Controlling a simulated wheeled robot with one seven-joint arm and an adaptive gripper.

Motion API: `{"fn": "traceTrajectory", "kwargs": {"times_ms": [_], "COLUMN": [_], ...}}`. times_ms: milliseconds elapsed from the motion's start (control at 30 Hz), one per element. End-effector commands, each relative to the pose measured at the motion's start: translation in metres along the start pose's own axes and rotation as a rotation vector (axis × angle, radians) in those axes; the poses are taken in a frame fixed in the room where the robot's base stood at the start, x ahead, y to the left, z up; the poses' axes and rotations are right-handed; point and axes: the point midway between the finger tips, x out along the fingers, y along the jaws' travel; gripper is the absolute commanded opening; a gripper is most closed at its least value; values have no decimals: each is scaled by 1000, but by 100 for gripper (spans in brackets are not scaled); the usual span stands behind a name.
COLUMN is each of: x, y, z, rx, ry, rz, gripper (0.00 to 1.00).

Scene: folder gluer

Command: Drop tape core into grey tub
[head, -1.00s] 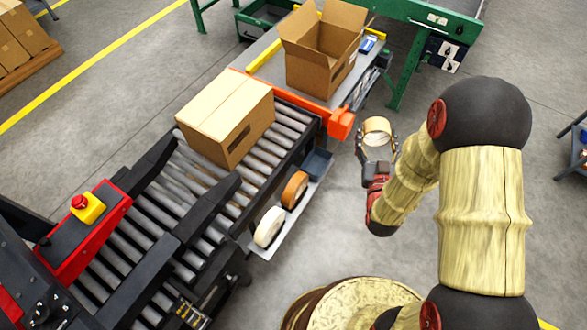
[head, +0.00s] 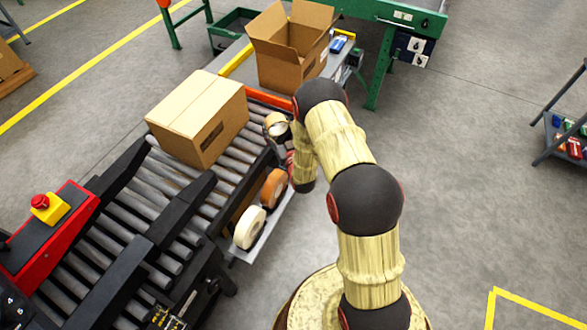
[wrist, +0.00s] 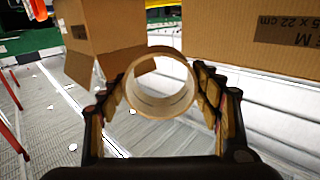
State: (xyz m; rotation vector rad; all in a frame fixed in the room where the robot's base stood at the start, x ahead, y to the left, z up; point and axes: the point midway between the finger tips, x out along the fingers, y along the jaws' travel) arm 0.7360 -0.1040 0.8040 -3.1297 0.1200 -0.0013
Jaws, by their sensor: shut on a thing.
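The tape core (head: 277,125), a tan cardboard ring, is held up by my gripper (head: 279,131) at the right side of the roller conveyor. In the wrist view the tape core (wrist: 160,105) sits between the two fingers of my gripper (wrist: 160,92), its open end facing the camera. The fingers are closed against its sides. I cannot make out the grey tub now; my wrist and forearm cover the far end of the side shelf (head: 262,225) in the head view.
A white roll (head: 250,228) and a brown tape roll (head: 273,188) stand on the side shelf. A closed carton (head: 198,118) sits on the rollers, close to my gripper. An open carton (head: 287,55) stands behind.

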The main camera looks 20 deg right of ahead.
Motion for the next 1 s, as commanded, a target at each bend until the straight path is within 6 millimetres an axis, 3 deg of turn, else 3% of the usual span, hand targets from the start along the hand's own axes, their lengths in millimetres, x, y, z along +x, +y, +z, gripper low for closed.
{"fn": "traceTrajectory", "kwargs": {"times_ms": [33, 300, 500, 700, 1000], "x": [9, 48, 62, 67, 68], "y": [11, 65, 100, 120, 124], "z": [28, 135, 205, 242, 259], "rx": [0, -2, -6, -9, -10], "ry": [-2, -2, -1, -1, -1], "rz": [9, 40, 60, 71, 73], "gripper": [28, 28, 28, 28, 28]}}
